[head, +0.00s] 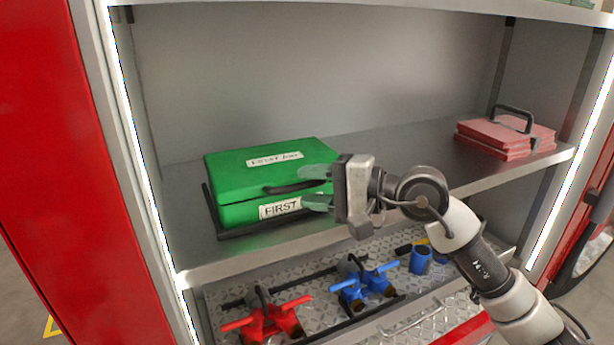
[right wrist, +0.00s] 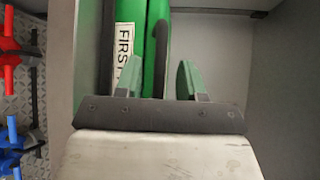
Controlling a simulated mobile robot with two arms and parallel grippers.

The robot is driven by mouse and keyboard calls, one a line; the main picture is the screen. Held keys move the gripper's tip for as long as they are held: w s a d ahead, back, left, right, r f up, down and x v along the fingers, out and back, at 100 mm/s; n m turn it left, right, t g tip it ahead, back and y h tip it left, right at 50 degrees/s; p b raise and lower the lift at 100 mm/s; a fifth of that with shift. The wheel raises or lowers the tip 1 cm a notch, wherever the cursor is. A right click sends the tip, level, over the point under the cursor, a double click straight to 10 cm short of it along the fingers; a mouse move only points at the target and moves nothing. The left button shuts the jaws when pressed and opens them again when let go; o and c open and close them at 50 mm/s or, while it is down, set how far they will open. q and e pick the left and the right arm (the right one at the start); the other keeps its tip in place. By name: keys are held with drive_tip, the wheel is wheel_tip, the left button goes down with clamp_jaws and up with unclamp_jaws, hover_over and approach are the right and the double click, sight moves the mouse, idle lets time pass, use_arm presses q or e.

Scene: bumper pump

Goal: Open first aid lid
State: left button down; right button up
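The green first aid box (head: 240,207) sits on the shelf in the head view, toward the left, with its lid (head: 225,167) down. White labels are on its lid and front. A black handle (head: 290,188) juts from the front edge of the lid. My right gripper (head: 316,187) is open at the box's front right, one finger above handle height and one below. In the right wrist view the handle (right wrist: 160,50) shows beyond and between the two open fingers (right wrist: 158,74); I cannot tell whether they touch it. My left gripper is not in view.
The box stands in a black holder (head: 213,212) on the metal shelf. Red folded pads (head: 495,137) with a black strap lie at the shelf's right. Red valves (head: 265,318) and blue valves (head: 362,285) sit on the tread plate below. The shelf between box and pads is clear.

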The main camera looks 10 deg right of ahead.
drive_tip(key=shift+w+a+f, duration=0.1)
drive_tip(key=shift+w+a, duration=0.2)
drive_tip(key=shift+a, duration=0.2)
clamp_jaws()
drive_tip(key=shift+r+p, duration=0.55)
drive_tip(key=shift+r, duration=0.1)
drive_tip(key=w+a+r+m+g+h+p, duration=0.1)
drive_tip(key=w+r+m+g+h+p, duration=0.2)
drive_tip(key=r+p, duration=0.5)
drive_tip(key=shift+w+a+r+m+g+p, duration=0.3)
drive_tip(key=shift+w+r+m+g+p, duration=0.15)
drive_tip(key=shift+w+r, duration=0.85)
drive_tip(key=shift+s, duration=0.15)
